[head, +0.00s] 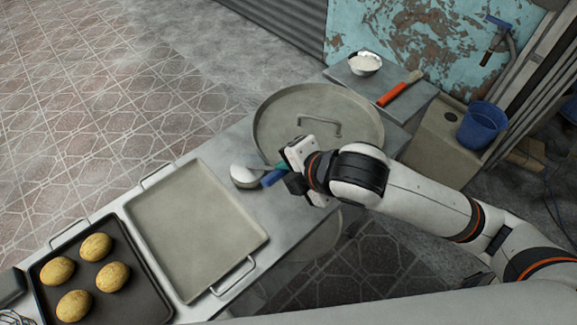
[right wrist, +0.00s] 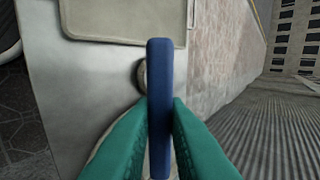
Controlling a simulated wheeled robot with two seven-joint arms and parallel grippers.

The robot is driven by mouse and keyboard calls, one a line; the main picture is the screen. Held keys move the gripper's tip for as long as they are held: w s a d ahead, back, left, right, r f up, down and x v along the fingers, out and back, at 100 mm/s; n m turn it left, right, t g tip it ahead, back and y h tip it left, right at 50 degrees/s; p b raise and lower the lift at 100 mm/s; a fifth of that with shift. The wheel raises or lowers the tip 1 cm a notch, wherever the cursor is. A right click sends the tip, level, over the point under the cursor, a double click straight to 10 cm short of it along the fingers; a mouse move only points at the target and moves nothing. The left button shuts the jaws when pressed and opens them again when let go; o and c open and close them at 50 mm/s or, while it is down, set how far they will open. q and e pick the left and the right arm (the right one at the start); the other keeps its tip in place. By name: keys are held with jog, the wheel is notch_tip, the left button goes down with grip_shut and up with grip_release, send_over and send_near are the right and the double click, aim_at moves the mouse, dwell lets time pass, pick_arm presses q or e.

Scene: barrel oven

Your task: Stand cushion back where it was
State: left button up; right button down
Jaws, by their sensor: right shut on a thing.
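My right gripper (head: 279,173) is over the metal worktop, just in front of the large round metal lid. Its green fingers (right wrist: 160,112) are shut on a narrow blue thing (right wrist: 160,75), which stands out beyond the fingertips in the right wrist view. In the head view the blue thing (head: 272,178) shows as a short bar beside a small round pale bowl (head: 243,178). I cannot tell whether the two touch. I cannot tell for sure that the blue thing is the cushion, and no other cushion is clear. My left gripper is not in view.
The round lid (head: 290,105) with a handle lies behind the gripper. An empty metal tray (head: 195,225) and a black tray (head: 145,305) with several round buns lie left. Further back are a white-filled bowl (head: 365,63), a red-handled tool (head: 390,97) and a blue bucket (head: 482,127).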

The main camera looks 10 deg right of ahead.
jog(key=shift+f, duration=0.1)
jog(key=c, duration=1)
grip_release()
jog(key=p+v, duration=0.9)
dwell(1.2)
dwell(0.5)
